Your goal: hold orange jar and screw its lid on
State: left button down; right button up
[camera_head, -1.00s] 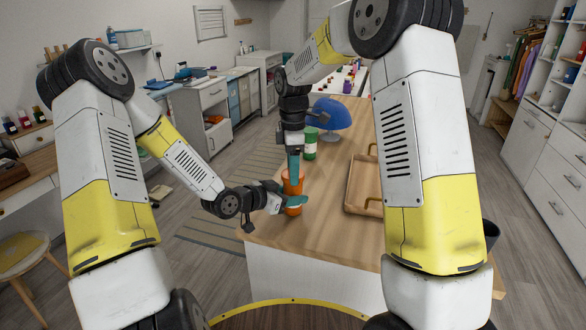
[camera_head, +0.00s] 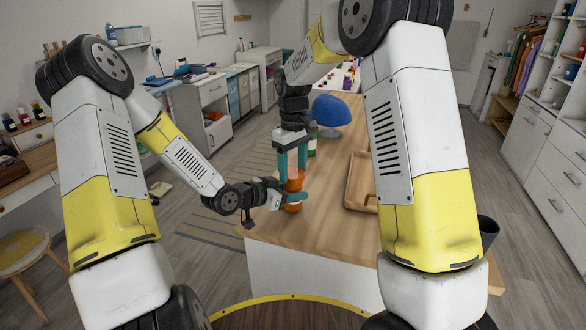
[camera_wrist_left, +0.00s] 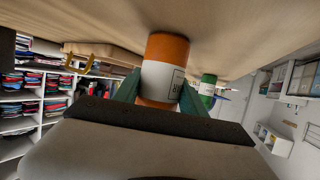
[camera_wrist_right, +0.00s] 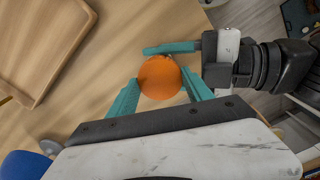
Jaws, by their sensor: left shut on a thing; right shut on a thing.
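The orange jar (camera_head: 292,207) stands upright near the table's front left corner. My left gripper (camera_head: 291,197) is shut around its side; the left wrist view shows the jar (camera_wrist_left: 160,83), with its white label, between the teal fingers. My right gripper (camera_head: 291,172) points straight down above the jar, shut on the orange lid (camera_head: 294,175). The right wrist view shows the round lid (camera_wrist_right: 160,77) between its fingertips, seen from above. The lid is directly over the jar; the left fingers hide the join, so I cannot tell how firmly it sits.
A green jar (camera_wrist_left: 208,86) stands just behind, partly hidden by my right fingers in the head view. A wooden tray (camera_head: 356,190) lies to the right. A blue domed object (camera_head: 331,111) stands farther back. The table between jar and tray is clear.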

jog(key=m, duration=0.7)
jog(key=shift+m, duration=0.3)
jog(key=m, duration=0.4)
jog(key=shift+a+m, duration=0.1)
jog(key=shift+m, duration=0.2)
jog(key=m, duration=1.4)
jog(key=shift+m, duration=0.4)
jog(key=m, duration=1)
jog(key=shift+f, duration=0.1)
jog(key=m, duration=0.7)
jog(key=shift+f, duration=0.1)
jog(key=o, duration=1.3)
